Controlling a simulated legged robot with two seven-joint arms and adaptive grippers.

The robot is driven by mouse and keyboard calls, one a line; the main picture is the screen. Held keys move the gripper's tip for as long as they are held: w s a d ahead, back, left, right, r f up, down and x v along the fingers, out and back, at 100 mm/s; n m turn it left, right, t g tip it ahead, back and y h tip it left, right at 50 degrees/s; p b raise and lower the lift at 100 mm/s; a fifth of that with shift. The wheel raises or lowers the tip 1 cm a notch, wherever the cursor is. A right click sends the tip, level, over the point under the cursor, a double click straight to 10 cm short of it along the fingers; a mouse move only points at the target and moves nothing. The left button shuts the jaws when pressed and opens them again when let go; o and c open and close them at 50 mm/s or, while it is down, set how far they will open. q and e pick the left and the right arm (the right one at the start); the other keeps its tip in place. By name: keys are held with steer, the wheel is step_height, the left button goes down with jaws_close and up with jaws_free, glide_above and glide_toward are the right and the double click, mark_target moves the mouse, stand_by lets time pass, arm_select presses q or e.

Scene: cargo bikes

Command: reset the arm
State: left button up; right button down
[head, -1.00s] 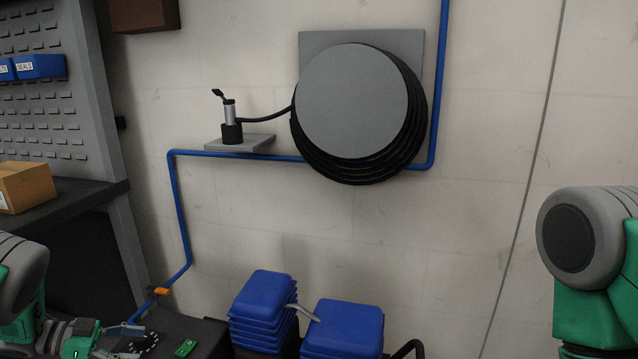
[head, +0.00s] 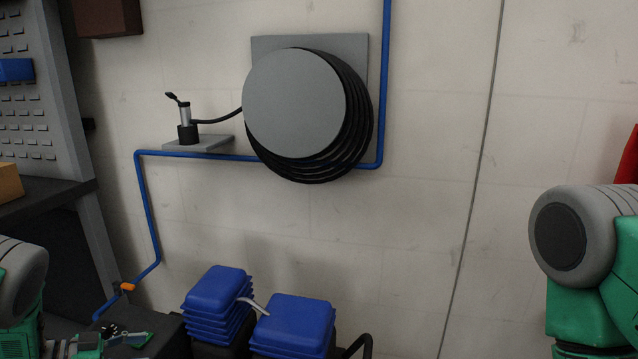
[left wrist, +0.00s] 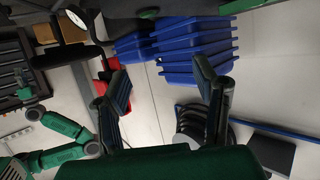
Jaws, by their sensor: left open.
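My left gripper (left wrist: 160,82) is open in the left wrist view, its two dark fingers spread wide with nothing between them. Beyond the fingers are stacked blue lidded boxes and pale floor or wall. In the head view my left arm (head: 20,285) comes in at the lower left edge, and its gripper end is mostly cut off at the bottom. My right arm (head: 570,240) shows at the right edge as a grey joint and green link. My right gripper is outside the head view.
Blue boxes (head: 295,322) stand in two stacks below the wall. A round hose reel (head: 295,103) hangs above, beside a small shelf (head: 200,145). A blue pipe (head: 145,200) runs along the wall. A dark bench (head: 45,195) is at left.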

arm_select(q)
steer(key=s+d+f+n+y+p, duration=0.45)
steer(key=s+d+n+y, duration=0.4)
steer(key=s+d, duration=0.3)
steer(key=s+d+r+n+g+y, duration=0.1)
steer(key=s+g, duration=0.6)
steer(key=s, duration=1.6)
steer(key=shift+s+r+n+y+p, duration=0.3)
steer(key=shift+r+n+y, duration=0.25)
steer(key=shift+y, duration=0.4)
arm_select(e)
steer(key=shift+a+r, duration=0.2)
steer(key=shift+r, duration=1.25)
steer(key=shift+a+r, duration=0.15)
steer(key=shift+r, duration=1.25)
arm_select(q)
steer(key=shift+d, duration=0.2)
arm_select(e)
steer(key=shift+d, duration=0.1)
